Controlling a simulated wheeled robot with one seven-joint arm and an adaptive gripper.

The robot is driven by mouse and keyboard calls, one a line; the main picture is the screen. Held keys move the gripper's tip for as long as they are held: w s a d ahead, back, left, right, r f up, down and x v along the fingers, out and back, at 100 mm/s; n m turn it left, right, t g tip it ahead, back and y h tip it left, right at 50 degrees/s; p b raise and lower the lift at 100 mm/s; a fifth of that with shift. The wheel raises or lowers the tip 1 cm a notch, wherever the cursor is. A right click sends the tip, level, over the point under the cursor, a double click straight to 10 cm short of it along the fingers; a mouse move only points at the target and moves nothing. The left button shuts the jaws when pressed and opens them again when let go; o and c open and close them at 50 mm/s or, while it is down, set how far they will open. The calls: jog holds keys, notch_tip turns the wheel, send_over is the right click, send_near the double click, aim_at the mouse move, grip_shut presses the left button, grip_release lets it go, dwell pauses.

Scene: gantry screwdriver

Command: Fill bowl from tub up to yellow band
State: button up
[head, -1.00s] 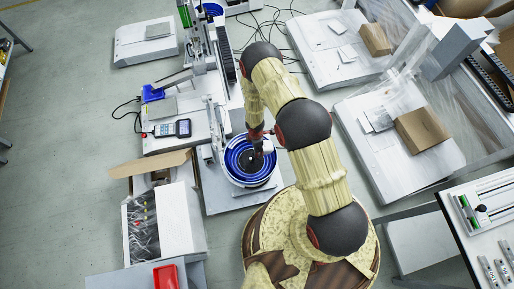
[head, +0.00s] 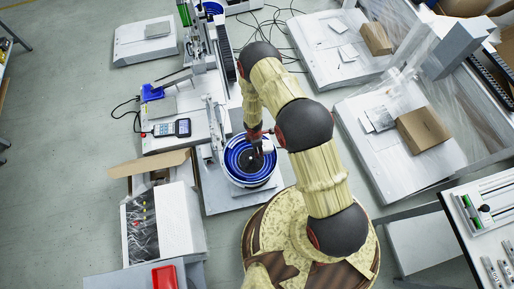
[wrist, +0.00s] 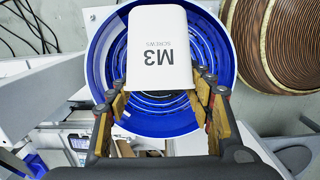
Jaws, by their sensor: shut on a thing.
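The white tub (wrist: 157,35), marked "M3 SCREWS", is in my gripper (wrist: 158,88), with a finger on each side. In the wrist view its lettering is upside down. The tub hangs over the blue feeder bowl (wrist: 100,50), which has stepped rings inside and a white outer wall. In the head view the bowl (head: 238,172) stands right under my gripper (head: 258,141), and the tub is mostly hidden by the gripper there. The tub's mouth, the bowl's middle and any screws in it are hidden. I cannot make out a yellow band.
An open carton (head: 150,165) and a white box with dark bags (head: 142,228) stand left of the bowl, with a red bin (head: 165,277) below. A handheld controller (head: 183,127) lies on the plate behind. Gantry uprights stand close by the bowl's left side.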

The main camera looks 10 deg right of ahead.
jog(key=shift+a+f+h+b, duration=0.2)
jog(key=shift+h+b, duration=0.6)
jog(key=shift+b, duration=1.1)
dwell(0.9)
jog(key=shift+a+f+h+b, duration=0.1)
jog(key=shift+a+h+b, duration=0.3)
jog(key=shift+h+b, duration=0.95)
jog(key=shift+a+f+h+b, duration=0.1)
jog(key=shift+a+h+b, duration=0.25)
jog(key=shift+h+b, duration=1)
dwell(1.9)
jog(key=y+p, duration=0.2)
jog(key=r+y+p, duration=0.1)
jog(key=y+p, duration=0.1)
jog(key=p, duration=0.1)
jog(key=r+y+p, duration=0.1)
jog(key=y+p, duration=0.1)
jog(key=shift+p, duration=0.4)
